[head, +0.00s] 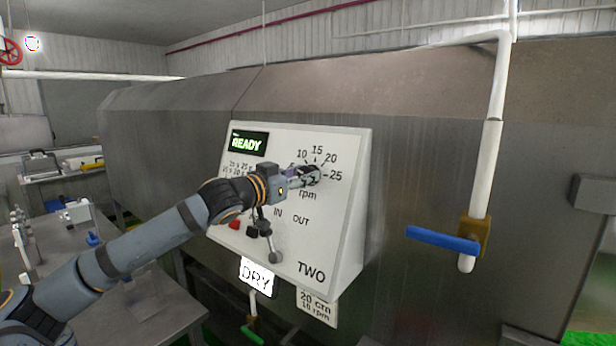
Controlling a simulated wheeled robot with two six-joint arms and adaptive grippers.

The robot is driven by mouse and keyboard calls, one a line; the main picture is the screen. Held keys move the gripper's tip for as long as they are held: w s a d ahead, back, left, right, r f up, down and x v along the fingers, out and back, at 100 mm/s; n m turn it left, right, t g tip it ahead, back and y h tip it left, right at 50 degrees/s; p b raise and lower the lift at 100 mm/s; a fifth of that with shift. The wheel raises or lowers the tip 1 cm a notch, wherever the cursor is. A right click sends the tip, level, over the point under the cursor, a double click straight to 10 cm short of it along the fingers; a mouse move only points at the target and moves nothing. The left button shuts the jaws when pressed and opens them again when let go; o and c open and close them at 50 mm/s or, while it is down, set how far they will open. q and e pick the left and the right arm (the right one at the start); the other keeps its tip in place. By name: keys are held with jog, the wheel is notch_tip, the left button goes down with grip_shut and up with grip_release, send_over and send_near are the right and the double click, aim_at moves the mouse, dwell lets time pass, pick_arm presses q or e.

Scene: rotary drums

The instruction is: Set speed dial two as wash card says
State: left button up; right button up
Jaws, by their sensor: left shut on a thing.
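The white control panel (340,215) marked TWO stands in the middle of the head view, on the front of a steel drum. Its speed dial (314,175) has a scale with 10, 15, 20 and 25 rpm. My left gripper (306,177) is shut on the dial, and its fingers hide most of the knob and its pointer. A card (317,307) below the panel reads 20 cm and what looks like 18 rpm; the small print is hard to read. Another card (256,276) reads DRY. My right gripper is not in view.
The panel also has a green READY display (249,143), a red button (234,224) and a lever (271,250) under IN and OUT. A white pipe with a blue valve handle (442,239) stands to the right. Metal tables with items are at the left.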

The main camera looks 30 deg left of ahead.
pick_arm(q)
jog(key=shift+r+m+g+h, duration=0.1)
jog(key=shift+m+g+h, duration=0.45)
jog(key=shift+m, duration=1.45)
jog(key=shift+m+g+h, duration=0.15)
jog(key=shift+m+h, duration=0.7)
jog(key=shift+m, duration=1.15)
jog(key=o, duration=1)
jog(key=shift+o, duration=0.2)
jog(key=shift+f, duration=0.2)
